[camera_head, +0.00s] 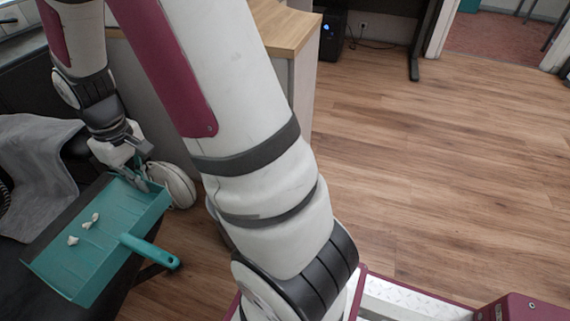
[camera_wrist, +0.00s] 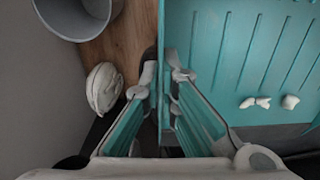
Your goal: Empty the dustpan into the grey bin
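The teal dustpan (camera_head: 120,215) shows at the left of the head view, its handle (camera_head: 152,251) pointing right and down. Several small white scraps lie in it; they also show in the wrist view (camera_wrist: 262,102). My gripper (camera_head: 138,168) is at the dustpan's far side wall. In the wrist view its fingertips (camera_wrist: 163,76) sit on either side of that wall and look closed on it; the dustpan (camera_wrist: 255,50) extends to the right. The grey bin (camera_wrist: 112,12) stands on the floor at the wrist view's upper left, partly cut off. I cannot make it out in the head view.
A rounded white object (camera_head: 173,185) lies beside the gripper and also shows in the wrist view (camera_wrist: 104,88). A grey cloth (camera_head: 35,165) hangs over something dark at the left. A wood-topped counter (camera_head: 285,28) stands behind my arm. The wooden floor (camera_head: 450,160) at right is clear.

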